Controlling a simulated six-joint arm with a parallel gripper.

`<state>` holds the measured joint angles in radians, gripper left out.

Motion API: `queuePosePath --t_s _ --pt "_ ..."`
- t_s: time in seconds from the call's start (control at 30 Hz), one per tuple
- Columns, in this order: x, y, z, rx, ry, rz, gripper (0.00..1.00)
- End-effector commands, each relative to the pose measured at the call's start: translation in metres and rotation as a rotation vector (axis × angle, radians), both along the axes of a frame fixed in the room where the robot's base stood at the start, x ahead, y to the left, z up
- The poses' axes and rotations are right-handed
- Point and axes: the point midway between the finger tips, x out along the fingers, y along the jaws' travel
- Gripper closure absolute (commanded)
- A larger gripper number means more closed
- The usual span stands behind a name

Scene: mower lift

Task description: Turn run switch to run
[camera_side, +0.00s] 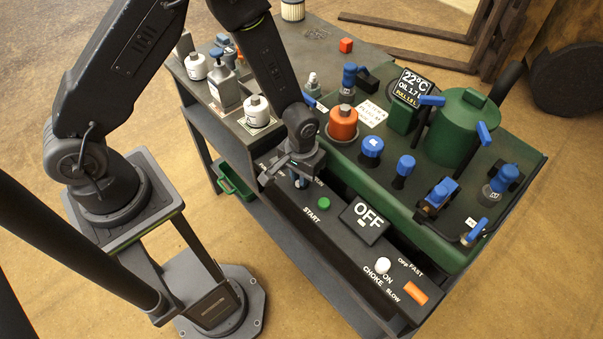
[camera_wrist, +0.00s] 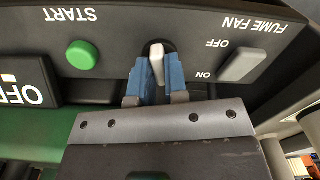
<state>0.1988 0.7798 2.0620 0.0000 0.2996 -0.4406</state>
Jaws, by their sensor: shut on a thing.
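The run switch (camera_wrist: 157,62) is a small white lever in a dark round recess on the black panel, seen upside down in the wrist view. My gripper (camera_wrist: 156,82) has its two blue-padded fingers on either side of the lever, shut on it. The lever looks roughly upright between the fingertips. In the side view my gripper (camera_side: 300,182) is low over the panel's left end and mostly hides the switch. Only part of a white label shows beside it. A display (camera_side: 366,217) on the panel reads OFF.
A green START button (camera_wrist: 82,55) is close on one side of the switch, a grey FUME FAN rocker (camera_wrist: 243,65) on the other. A white choke knob (camera_side: 383,265) and orange slider (camera_side: 416,292) are farther along. An orange cap (camera_side: 342,123) and white-labelled bottles (camera_side: 257,110) stand behind.

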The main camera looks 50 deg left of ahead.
Motion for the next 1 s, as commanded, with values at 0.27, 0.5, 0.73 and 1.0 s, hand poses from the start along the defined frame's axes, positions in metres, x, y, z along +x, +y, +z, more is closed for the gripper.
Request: queuePosePath --t_s 0.27,0.5,0.73,1.0 --pt "0.0 0.0 0.0005 0.0 0.0 -0.263 1.0" --pt "0.0001 0.0 0.0006 0.0 0.0 -0.478 1.0" --pt "0.0001 0.0001 0.0006 0.0 0.001 -0.639 1.0" --pt "0.0001 0.0001 0.0007 0.0 0.0 -0.748 1.0"
